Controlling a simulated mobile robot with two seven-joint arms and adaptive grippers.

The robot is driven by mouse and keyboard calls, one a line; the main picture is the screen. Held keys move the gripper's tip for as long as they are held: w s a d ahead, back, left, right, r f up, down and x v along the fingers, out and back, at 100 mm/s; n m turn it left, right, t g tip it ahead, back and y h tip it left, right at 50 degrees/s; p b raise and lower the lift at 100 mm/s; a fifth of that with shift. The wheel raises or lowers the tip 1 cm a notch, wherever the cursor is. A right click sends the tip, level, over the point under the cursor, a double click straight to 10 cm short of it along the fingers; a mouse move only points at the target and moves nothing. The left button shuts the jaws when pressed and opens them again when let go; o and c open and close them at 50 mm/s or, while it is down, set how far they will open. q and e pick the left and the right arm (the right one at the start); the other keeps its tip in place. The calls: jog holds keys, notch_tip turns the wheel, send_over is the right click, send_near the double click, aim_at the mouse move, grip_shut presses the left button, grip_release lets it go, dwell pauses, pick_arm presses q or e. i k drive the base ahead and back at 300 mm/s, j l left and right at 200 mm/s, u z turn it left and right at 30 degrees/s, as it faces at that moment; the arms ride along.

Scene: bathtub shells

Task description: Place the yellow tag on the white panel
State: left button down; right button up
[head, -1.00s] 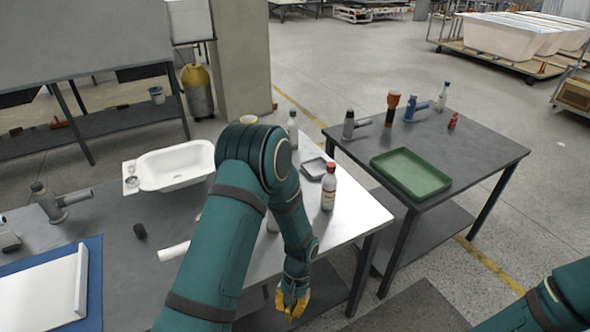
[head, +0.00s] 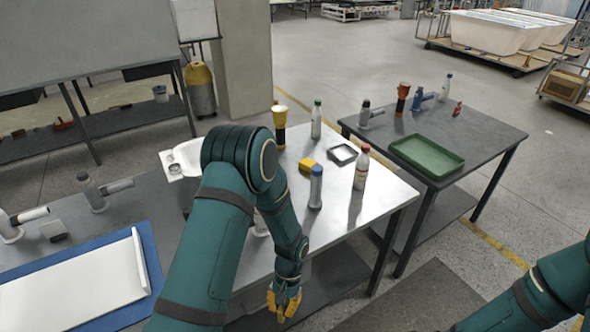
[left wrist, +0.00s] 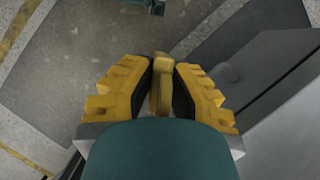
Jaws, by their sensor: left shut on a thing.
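My left gripper (head: 284,303) is shut on a thin yellow piece, which looks like the yellow tag (left wrist: 161,82), upright between the yellow fingers in the left wrist view. In the head view the gripper hangs low in front of the light table's near edge, and the tag cannot be made out there. The white panel (head: 65,292) lies on a blue mat (head: 154,262) at the lower left, with a raised strip along its right side. It is well to the left of the gripper. My right forearm shows at the lower right; its gripper is out of view.
A yellow block (head: 308,165), a blue-capped cylinder (head: 315,187), a red-capped bottle (head: 361,168) and a small grey tray (head: 343,154) stand on the light table. Faucets (head: 95,192) stand behind the panel. A second table holds a green tray (head: 427,157).

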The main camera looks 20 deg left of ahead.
aim_at(64, 293)
jog(key=k+j, duration=0.3)
jog(key=j, duration=0.15)
jog(key=k+j, duration=0.65)
jog(key=j, duration=0.3)
